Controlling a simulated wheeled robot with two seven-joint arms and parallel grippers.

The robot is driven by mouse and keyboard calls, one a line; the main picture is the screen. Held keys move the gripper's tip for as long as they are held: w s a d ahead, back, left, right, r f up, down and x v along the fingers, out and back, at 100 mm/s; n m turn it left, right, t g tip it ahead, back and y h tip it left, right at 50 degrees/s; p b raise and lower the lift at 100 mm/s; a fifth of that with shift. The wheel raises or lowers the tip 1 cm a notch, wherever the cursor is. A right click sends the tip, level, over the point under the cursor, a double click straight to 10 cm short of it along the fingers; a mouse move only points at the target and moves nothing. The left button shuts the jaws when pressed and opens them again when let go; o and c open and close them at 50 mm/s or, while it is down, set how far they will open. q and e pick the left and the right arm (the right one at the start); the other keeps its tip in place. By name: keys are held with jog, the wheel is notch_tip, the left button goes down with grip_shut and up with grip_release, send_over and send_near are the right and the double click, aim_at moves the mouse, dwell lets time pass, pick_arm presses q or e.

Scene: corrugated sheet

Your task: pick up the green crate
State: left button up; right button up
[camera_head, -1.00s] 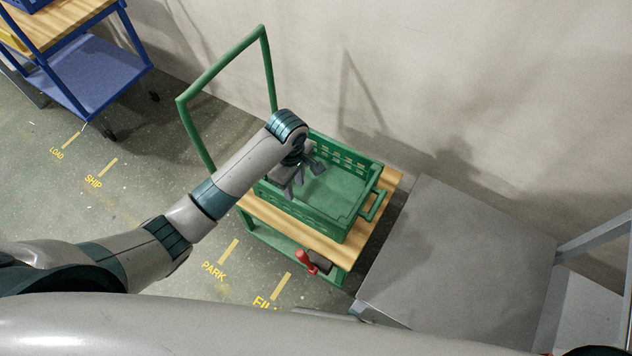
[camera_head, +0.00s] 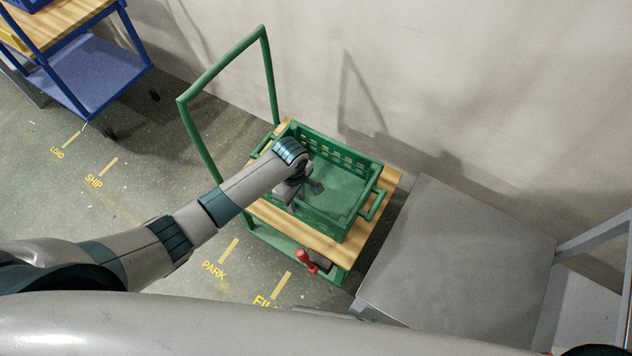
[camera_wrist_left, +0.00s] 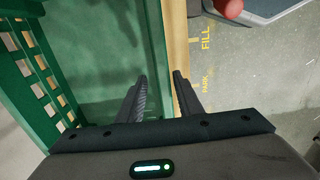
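The green crate (camera_head: 348,158) is an open-topped, empty box with slotted walls and end handles. It stands on the wooden top of a green cart (camera_head: 362,237). My left gripper (camera_head: 296,197) is at the crate's near long wall, fingers pointing down. In the left wrist view, the crate (camera_wrist_left: 98,55) fills the left side, and the gripper (camera_wrist_left: 160,76) has its fingers apart, one over the crate's inside and one on the outer side. The wall's rim lies between them with gaps visible, so it is not clamped. My right gripper is not in view.
The cart has a tall green push handle (camera_head: 220,66) on the left and a red-knobbed part (camera_head: 307,260) at its front. A grey table (camera_head: 455,265) stands close on the right. A wall (camera_head: 450,90) is behind. A blue cart (camera_head: 95,75) is at far left.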

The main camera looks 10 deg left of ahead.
pick_arm(q)
jog(key=shift+s+f+p, duration=0.15)
jog(key=shift+f, duration=1.15)
jog(key=shift+s+f+p, duration=0.1)
jog(key=shift+f+p, duration=0.05)
jog(key=shift+f, duration=1.15)
jog(key=shift+c, duration=0.4)
grip_shut()
jog(key=shift+w+r, duration=0.1)
